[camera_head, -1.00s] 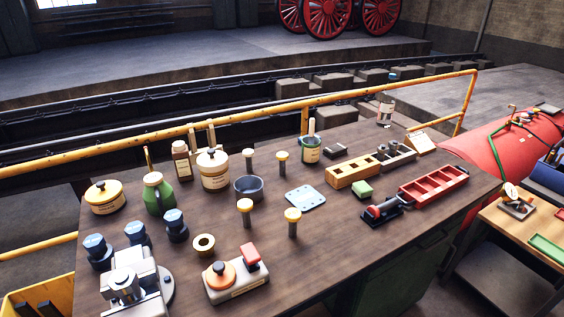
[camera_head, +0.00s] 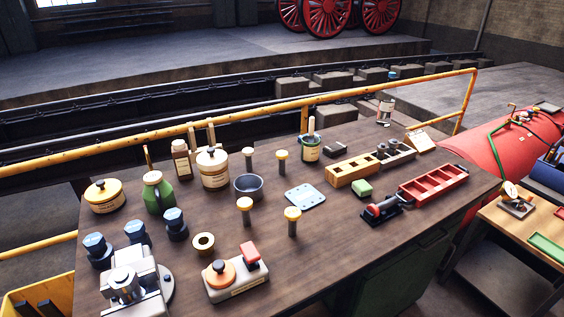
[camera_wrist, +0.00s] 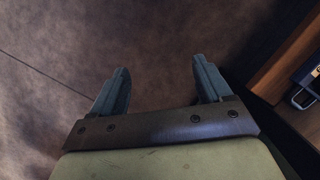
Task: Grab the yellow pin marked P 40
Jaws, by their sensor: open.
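Several yellow-headed pins stand upright on the brown workbench (camera_head: 340,235) in the head view. One pin (camera_head: 248,158) is at the back left and another pin (camera_head: 282,160) stands to its right. A third pin (camera_head: 245,209) is nearer the front, with one more pin (camera_head: 293,219) to its right. No marking is readable on their heads, so I cannot tell which is P 40. My gripper (camera_wrist: 160,85) shows in the wrist view, open and empty, its two fingers apart above a brown floor-like surface. No pin shows in that view.
A dark cup (camera_head: 248,187), a pale blue plate (camera_head: 305,196) and a brass ring (camera_head: 203,243) stand among the pins. An orange-knobbed block (camera_head: 236,278) is in front. A red tray (camera_head: 434,186) lies right. A yellow rail (camera_head: 270,110) runs behind the bench.

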